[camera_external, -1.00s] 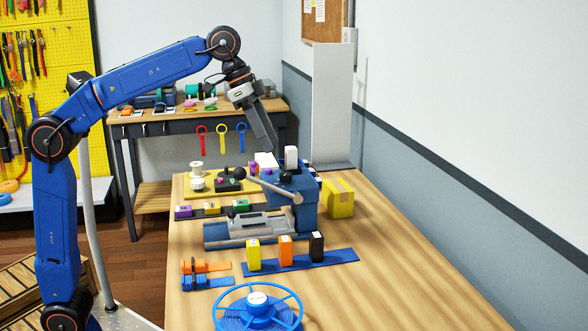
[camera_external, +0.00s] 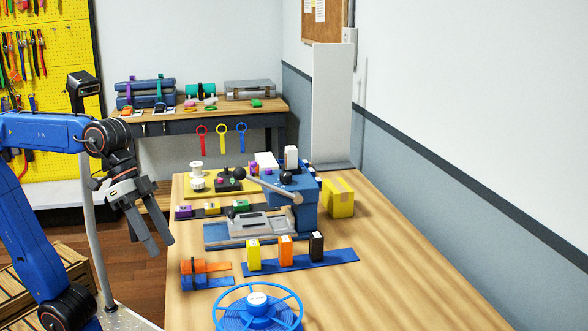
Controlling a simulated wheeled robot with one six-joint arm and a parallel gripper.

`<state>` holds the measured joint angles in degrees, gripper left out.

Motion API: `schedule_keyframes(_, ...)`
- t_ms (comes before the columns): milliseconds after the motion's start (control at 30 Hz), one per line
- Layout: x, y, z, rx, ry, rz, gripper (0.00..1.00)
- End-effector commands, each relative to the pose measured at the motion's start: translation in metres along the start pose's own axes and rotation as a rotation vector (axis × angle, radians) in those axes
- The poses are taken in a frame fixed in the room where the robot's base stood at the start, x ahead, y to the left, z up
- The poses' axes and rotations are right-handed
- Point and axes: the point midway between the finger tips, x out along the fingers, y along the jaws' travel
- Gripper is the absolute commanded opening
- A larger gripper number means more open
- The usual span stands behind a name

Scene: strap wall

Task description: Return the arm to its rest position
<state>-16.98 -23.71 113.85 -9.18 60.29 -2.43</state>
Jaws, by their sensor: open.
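My gripper (camera_external: 155,247) hangs at the left, beyond the left edge of the wooden table (camera_external: 390,270). Its two fingers point down and are apart, with nothing between them. The gripper is clear of the things on the table.
On the table stand a blue lever press (camera_external: 290,200), a blue strip (camera_external: 300,261) with yellow, orange and dark blocks, rolled orange and blue straps (camera_external: 205,272), and a blue spoked wheel (camera_external: 258,308). Wooden crates (camera_external: 40,265) lie at lower left. A back bench (camera_external: 200,115) holds cases.

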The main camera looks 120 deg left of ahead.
Motion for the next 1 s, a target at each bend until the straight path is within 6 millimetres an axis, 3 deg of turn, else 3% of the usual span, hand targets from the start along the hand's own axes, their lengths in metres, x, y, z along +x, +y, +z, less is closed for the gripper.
schedule_keyframes(33, 0.004, 0.005, 0.029, 0.034, -0.013, 0.002, 0.45)
schedule_keyframes(300, 0.038, 0.006, 0.165, 0.207, -0.075, -0.006, 0.45)
schedule_keyframes(500, 0.063, -0.006, 0.248, 0.317, -0.109, -0.009, 0.45)
schedule_keyframes(700, 0.077, -0.016, 0.285, 0.371, -0.123, -0.011, 0.45)
schedule_keyframes(1000, 0.079, -0.017, 0.288, 0.376, -0.125, -0.012, 0.45)
